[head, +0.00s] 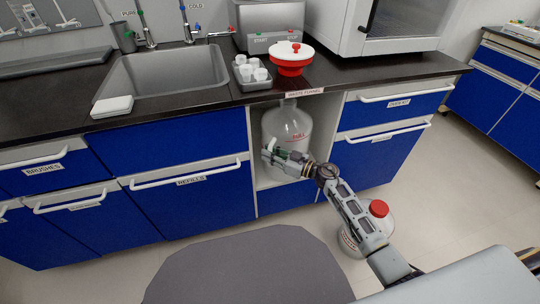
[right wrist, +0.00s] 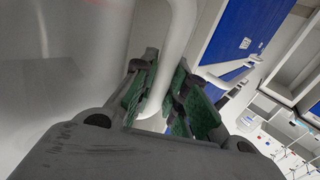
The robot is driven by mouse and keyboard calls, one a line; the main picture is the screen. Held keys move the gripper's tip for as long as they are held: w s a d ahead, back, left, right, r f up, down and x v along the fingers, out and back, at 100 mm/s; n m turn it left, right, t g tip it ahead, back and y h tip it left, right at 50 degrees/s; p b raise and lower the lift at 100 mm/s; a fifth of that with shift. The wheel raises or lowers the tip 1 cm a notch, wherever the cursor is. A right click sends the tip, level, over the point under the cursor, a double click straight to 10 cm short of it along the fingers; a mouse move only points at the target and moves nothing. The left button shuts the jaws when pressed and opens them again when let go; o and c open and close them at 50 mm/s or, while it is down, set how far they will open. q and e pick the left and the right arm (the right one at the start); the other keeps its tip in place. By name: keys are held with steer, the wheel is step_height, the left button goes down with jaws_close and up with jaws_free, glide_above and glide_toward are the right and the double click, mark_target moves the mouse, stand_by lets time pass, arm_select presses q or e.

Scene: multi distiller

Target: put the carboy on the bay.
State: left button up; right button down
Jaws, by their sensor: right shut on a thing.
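A large translucent carboy (head: 292,126) with a narrow neck and red lettering stands upright within the open bay (head: 338,98) under the counter. My right gripper (head: 274,152) is in front of the carboy. In the right wrist view the right gripper (right wrist: 160,100) is shut on the carboy's white handle (right wrist: 176,50), and the cloudy carboy body (right wrist: 60,50) fills the left side. My arm and gripper hide the carboy's lower right part, so I cannot tell whether its base rests on the bay floor. My left gripper is not in view.
A second container with a red cap (head: 379,208) stands on the floor, partly behind my right arm. Blue drawers (head: 190,205) flank the bay. Above are a red and white funnel (head: 290,66), a cup tray (head: 251,76) and a sink (head: 165,75). Floor shows at the right.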

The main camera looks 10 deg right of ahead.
stand_by(0.3)
steer(key=c, duration=1.4)
jaws_free()
steer(key=shift+c, duration=0.2)
